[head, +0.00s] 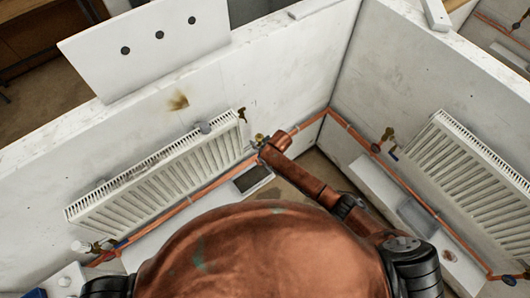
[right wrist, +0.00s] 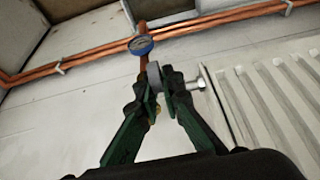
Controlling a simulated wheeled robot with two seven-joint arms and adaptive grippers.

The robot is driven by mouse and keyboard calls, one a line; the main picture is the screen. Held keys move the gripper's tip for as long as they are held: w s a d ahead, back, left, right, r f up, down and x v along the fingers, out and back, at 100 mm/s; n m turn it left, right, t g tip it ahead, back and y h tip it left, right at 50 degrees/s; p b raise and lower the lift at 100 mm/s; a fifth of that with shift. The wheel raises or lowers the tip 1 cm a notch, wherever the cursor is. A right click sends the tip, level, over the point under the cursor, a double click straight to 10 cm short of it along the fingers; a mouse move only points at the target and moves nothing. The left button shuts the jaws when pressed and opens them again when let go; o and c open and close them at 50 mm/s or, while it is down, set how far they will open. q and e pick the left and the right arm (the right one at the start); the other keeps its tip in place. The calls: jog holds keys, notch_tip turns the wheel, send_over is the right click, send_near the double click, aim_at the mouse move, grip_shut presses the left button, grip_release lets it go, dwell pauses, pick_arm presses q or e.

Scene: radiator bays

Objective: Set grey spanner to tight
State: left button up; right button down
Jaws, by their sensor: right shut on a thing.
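My right gripper (right wrist: 162,78) is shut on a small grey piece (right wrist: 154,76), which appears to be the grey spanner. A silver fitting (right wrist: 197,83) sits just right of the fingertips, beside the white radiator (right wrist: 268,95). In the head view, my right arm reaches to the valve end of the left radiator (head: 165,172), by a brass fitting (head: 260,138). The arm hides the gripper and spanner there. My left gripper is out of view.
A round blue-rimmed part (right wrist: 141,45) sits on a copper pipe just beyond the fingertips. Copper pipes (head: 205,190) run low along both walls. A second radiator (head: 468,170) hangs on the right wall. A dark tray (head: 253,178) lies below the left radiator.

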jog(key=c, duration=2.1)
grip_release()
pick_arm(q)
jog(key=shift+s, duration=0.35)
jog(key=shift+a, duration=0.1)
pick_arm(e)
jog(key=shift+r, duration=0.1)
jog(key=shift+s+r, duration=0.1)
jog(key=shift+r, duration=0.1)
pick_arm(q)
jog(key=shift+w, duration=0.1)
pick_arm(e)
jog(key=v, duration=1.1)
jog(key=shift+d+r, duration=0.15)
jog(key=shift+r, duration=0.05)
